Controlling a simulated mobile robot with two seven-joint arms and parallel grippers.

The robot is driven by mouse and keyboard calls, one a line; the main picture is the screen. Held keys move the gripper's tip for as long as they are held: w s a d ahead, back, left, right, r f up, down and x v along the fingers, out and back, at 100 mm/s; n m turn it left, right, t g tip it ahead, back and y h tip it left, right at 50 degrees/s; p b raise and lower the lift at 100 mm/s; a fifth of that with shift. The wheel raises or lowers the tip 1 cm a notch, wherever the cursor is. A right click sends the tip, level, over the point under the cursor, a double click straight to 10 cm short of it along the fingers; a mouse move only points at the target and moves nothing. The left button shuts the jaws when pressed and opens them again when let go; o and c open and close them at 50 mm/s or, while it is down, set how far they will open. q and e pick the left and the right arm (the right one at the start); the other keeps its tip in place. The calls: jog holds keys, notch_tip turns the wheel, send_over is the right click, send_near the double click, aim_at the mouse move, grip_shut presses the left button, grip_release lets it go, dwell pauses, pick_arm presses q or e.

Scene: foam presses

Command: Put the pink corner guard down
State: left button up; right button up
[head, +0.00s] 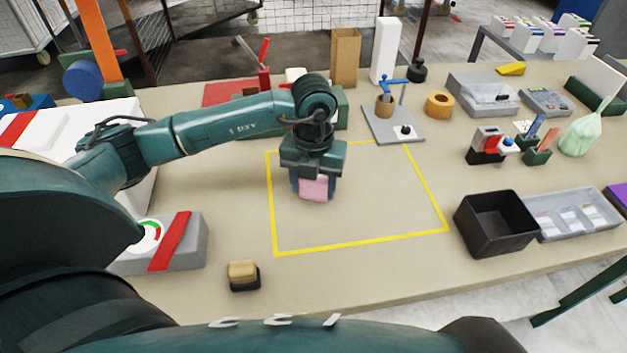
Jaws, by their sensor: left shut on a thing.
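The pink corner guard (314,188) is a small pink block in the head view. It is between the fingers of my left gripper (313,186), which is shut on it and points down. Both are over the inside of the yellow-taped rectangle (358,240) on the table, near its left side. The gripper hides the top of the guard. I cannot tell whether the guard touches the table. My right gripper is not in view.
The rest of the taped area is clear. A black bin (494,224) stands to its right, and a grey scale (165,245) to its left. A grey fixture (394,128) stands behind the rectangle.

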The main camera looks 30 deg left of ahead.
pick_arm(q)
jog(key=shift+f, duration=0.1)
jog(key=o, duration=1)
notch_tip(320, 180, up, 12)
jog(key=shift+r+b, duration=0.15)
jog(key=shift+b, duration=0.6)
